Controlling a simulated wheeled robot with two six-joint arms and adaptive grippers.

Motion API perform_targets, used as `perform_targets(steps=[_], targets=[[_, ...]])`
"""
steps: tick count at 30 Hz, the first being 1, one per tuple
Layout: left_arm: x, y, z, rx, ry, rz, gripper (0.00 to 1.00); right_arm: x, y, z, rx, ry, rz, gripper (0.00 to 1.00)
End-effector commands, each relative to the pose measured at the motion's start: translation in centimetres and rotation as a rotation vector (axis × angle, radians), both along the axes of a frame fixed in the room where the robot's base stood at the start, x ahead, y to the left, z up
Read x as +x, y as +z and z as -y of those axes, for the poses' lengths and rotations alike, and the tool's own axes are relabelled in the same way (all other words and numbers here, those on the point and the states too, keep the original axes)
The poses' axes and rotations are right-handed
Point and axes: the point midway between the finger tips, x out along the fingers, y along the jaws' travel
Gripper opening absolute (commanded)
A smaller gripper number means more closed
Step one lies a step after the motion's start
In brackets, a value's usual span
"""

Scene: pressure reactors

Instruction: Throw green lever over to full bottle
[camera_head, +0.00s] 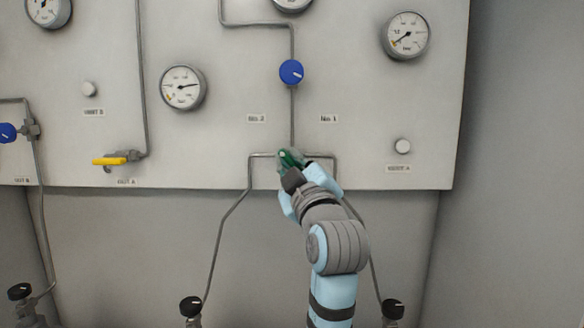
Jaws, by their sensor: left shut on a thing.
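The green lever (290,158) is on the pipe junction at the lower edge of the grey panel, below the labels "No. 2" and "No. 1". My left gripper (289,170) is at the lever, with its fingers shut on it. The gripper and wrist hide part of the lever and the valve behind it. Two bottle tops with black knobs show at the bottom edge, one to the left (191,306) and one to the right (393,309) of my arm. My right gripper is not in view.
The panel (220,130) carries a blue knob (291,72) above the lever, a gauge (183,88) to the left and another gauge (405,36) at upper right. A yellow handle (110,161) sits at lower left. Thin pipes run down from the junction on both sides.

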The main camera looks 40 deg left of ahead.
Motion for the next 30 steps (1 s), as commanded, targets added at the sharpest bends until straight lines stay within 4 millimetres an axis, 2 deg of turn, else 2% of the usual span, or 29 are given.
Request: perform_targets(steps=[16, 17, 20, 30], targets=[[0.04, -0.01, 0.01, -0.022, -0.001, 0.015, 0.0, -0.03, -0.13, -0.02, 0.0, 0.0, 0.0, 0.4], [0.04, -0.02, 0.01, -0.022, -0.001, 0.015, 0.15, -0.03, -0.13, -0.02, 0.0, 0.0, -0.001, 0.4], [0.04, -0.02, 0.01, -0.021, -0.001, 0.014, 0.31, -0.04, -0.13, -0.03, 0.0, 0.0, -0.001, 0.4], [0.04, 0.33, 0.0, -0.02, -0.001, 0.015, 0.31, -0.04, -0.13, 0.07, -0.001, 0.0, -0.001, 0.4]])
